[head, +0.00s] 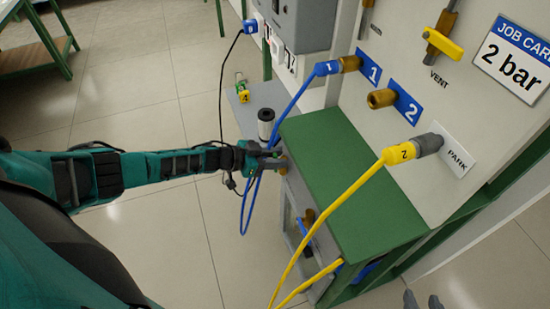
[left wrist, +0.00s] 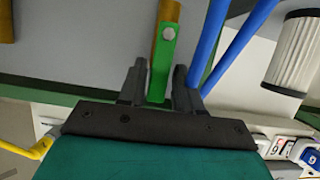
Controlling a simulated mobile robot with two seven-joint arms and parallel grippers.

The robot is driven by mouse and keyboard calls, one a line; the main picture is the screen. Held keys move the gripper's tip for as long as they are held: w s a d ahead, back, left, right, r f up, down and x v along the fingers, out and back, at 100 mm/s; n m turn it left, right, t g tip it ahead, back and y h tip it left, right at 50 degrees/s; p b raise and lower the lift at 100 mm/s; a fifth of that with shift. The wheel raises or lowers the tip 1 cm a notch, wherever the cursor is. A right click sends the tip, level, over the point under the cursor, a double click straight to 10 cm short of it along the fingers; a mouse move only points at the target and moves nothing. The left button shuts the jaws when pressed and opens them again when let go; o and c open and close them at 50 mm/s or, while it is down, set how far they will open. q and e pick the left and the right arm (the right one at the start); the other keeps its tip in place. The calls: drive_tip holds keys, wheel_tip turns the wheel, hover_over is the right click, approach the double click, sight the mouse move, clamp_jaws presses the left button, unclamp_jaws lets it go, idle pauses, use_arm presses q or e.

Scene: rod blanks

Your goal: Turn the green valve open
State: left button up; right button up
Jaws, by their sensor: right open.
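The green valve handle (left wrist: 161,65) shows in the left wrist view as a flat green lever with a pale bolt, in front of a brass body (left wrist: 172,10). My left gripper (left wrist: 158,75) has one finger on each side of this lever, close to it. I cannot tell whether both fingers touch it. In the head view my left gripper (head: 275,160) is at the left side of the green-topped bench, beside a small brass part (head: 283,168); the green lever is hidden there.
Blue hose (head: 300,95) hangs close by my left gripper. A white ribbed cylinder (head: 265,128) stands just behind it. A yellow hose (head: 335,205) crosses the green bench top (head: 350,165). The panel holds a yellow vent lever (head: 443,44).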

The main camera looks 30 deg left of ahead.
use_arm(q)
drive_tip(key=shift+o, duration=0.8)
drive_tip(key=shift+s, duration=0.1)
drive_tip(key=p+v, duration=0.2)
drive_tip(key=v, duration=1)
drive_tip(key=shift+s+a+r+p, duration=0.2)
drive_tip(key=shift+s+a+p, duration=0.05)
drive_tip(key=shift+p, duration=0.05)
